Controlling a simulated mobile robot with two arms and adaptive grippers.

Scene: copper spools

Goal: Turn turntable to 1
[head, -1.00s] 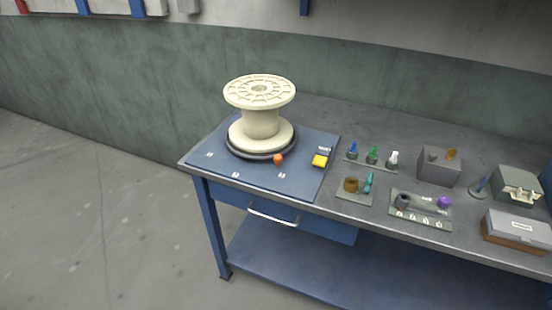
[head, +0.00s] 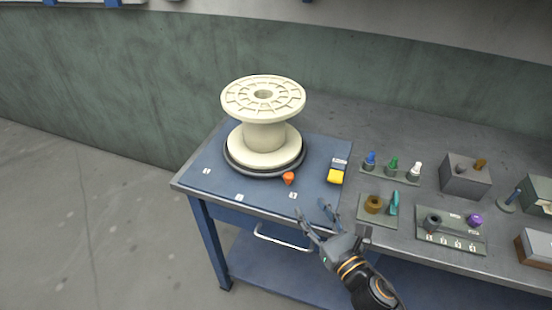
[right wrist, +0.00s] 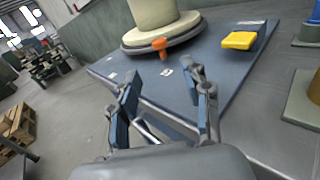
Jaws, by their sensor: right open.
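A cream spool (head: 264,128) stands upright on the dark round turntable (head: 236,168), which sits on a blue mat (head: 215,190) on the workbench. An orange knob (head: 289,178) sticks out from the turntable's front right edge; it also shows in the right wrist view (right wrist: 160,46). Small white number labels lie along the mat's front; the rightmost label (head: 293,195) is nearest the knob, but the digits are hard to read. My right gripper (head: 316,216) is open and empty at the mat's front edge, short of the knob. My left gripper is not in view.
A yellow block (head: 336,177) lies on the mat right of the knob. Several colored pegs, a grey box (head: 466,176) and a panel with a purple knob (head: 474,219) stand farther right. A drawer handle (head: 284,240) juts out below the bench front.

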